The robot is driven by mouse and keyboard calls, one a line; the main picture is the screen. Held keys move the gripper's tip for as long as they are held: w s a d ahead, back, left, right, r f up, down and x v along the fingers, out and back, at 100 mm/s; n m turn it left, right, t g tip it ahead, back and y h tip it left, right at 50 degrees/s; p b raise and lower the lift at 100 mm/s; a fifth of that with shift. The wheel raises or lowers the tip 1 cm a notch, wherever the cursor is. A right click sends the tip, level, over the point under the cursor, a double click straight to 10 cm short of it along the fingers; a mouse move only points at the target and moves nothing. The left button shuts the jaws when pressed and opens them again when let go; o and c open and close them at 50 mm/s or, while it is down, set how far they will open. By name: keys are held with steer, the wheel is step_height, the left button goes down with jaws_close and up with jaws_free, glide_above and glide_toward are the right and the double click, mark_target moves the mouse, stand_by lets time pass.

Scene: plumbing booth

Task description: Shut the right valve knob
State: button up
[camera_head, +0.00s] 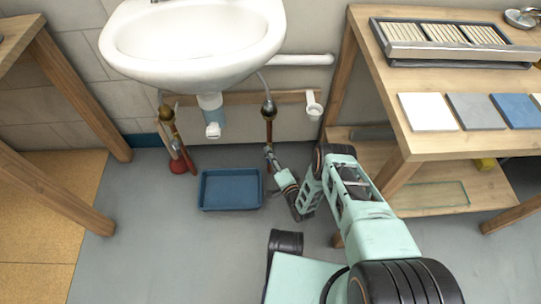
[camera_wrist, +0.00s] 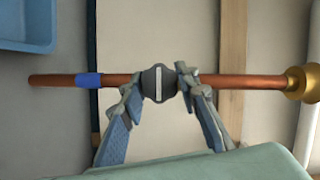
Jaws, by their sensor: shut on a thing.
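The right valve knob (camera_wrist: 158,88) is dark grey and round with a pale stripe, and sits on a copper pipe (camera_wrist: 240,81). In the wrist view the stripe runs across the line of the pipe. My gripper (camera_wrist: 159,81) has one finger on each side of the knob and is shut on it. In the head view the right pipe (camera_head: 269,130) hangs below the sink, and my gripper (camera_head: 271,155) is at its lower part. The knob is too small to make out there.
The white sink (camera_head: 195,45) is above. A blue tray (camera_head: 231,190) lies on the floor left of my gripper. A wooden workbench (camera_head: 400,95) is on the right.

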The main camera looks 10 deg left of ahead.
steer(key=shift+w, duration=0.1)
steer(key=o, duration=1.2)
steer(key=shift+c, duration=0.2)
steer(key=shift+a, duration=0.1)
